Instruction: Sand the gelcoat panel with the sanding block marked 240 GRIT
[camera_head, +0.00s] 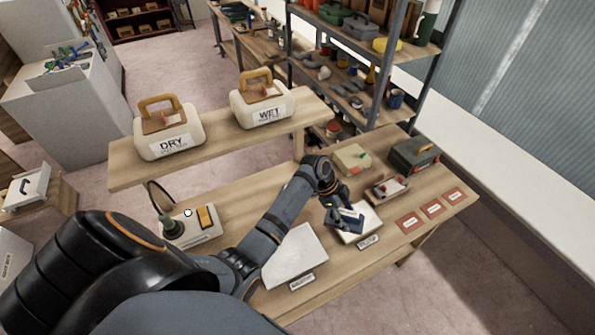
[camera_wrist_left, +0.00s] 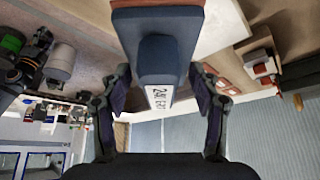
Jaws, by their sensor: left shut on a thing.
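My left gripper (camera_head: 343,214) is shut on the sanding block. In the left wrist view the block (camera_wrist_left: 158,60) is dark blue with a white label that appears to read 240 GRIT, held between the two fingers (camera_wrist_left: 160,88). In the head view the gripper and block are over a white panel (camera_head: 371,224) with a small label on its front edge. Whether the block touches this panel cannot be told. A larger white panel (camera_head: 296,255) lies left of it, also with a front label; neither label is readable. My right gripper is not in view.
Three red cards (camera_head: 432,209) lie at the bench's right. Behind them are a grey block-like tool (camera_head: 388,187), a dark toolbox (camera_head: 408,158) and a beige box (camera_head: 350,157). A raised shelf holds containers marked DRY (camera_head: 184,127) and WET (camera_head: 247,106). A tray (camera_head: 188,228) sits left.

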